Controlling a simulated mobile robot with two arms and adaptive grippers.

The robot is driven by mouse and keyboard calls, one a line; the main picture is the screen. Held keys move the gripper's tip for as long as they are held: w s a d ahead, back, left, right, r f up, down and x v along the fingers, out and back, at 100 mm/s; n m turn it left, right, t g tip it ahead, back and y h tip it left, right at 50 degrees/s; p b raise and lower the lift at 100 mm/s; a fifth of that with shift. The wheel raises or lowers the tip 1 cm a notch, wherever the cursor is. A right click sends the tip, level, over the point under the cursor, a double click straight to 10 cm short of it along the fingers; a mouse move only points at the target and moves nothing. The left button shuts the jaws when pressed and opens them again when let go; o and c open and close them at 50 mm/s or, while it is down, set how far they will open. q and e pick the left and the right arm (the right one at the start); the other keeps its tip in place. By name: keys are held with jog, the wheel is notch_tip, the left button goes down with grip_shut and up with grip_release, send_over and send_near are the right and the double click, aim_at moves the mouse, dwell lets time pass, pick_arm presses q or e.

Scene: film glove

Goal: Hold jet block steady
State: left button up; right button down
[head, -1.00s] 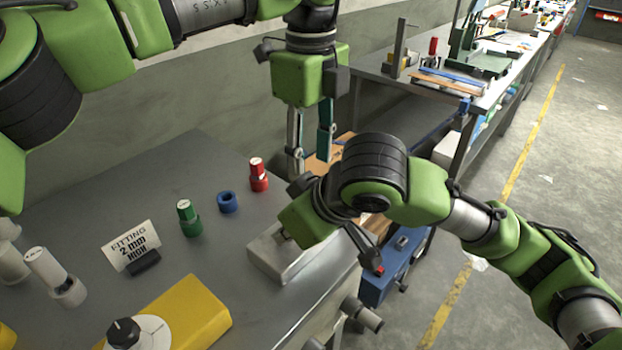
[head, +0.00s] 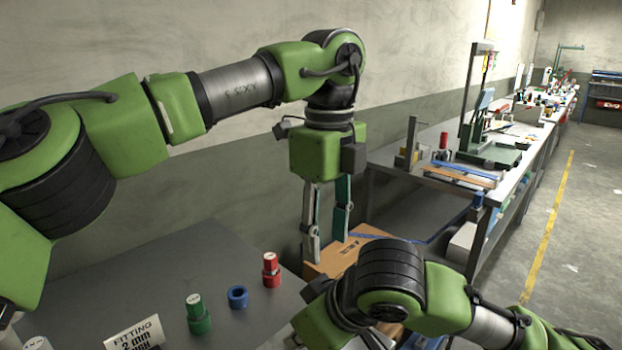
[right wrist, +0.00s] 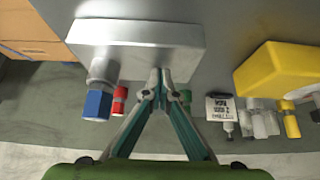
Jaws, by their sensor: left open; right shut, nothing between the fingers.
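A pale grey metal block (right wrist: 135,45), which I take to be the jet block, lies across the upper left of the right wrist view. A grey stub with a blue end (right wrist: 97,104) shows at its lower left. My right gripper (right wrist: 160,76) is shut and empty, its tips at the block's lower edge; I cannot tell whether they touch it. In the head view that gripper and the block are hidden or out of frame. My left gripper (head: 326,246) is open and empty, pointing down above a cardboard box (head: 345,253) beyond the bench.
On the grey bench (head: 150,265) stand a green fitting (head: 198,315), a blue ring (head: 238,297), a red fitting (head: 271,270) and a sign (head: 135,335). A yellow block (right wrist: 280,72) shows in the right wrist view. Another workbench (head: 430,172) with tools stands at the back right.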

jog(key=shift+w+r, duration=0.15)
jog(key=shift+r, duration=2.1)
jog(key=shift+r, duration=0.1)
jog(key=shift+r, duration=1.45)
jog(key=shift+r, duration=0.25)
jog(key=shift+r, duration=0.1)
jog(key=v, duration=1.2)
jog(key=shift+f, duration=0.2)
jog(key=shift+d, duration=0.1)
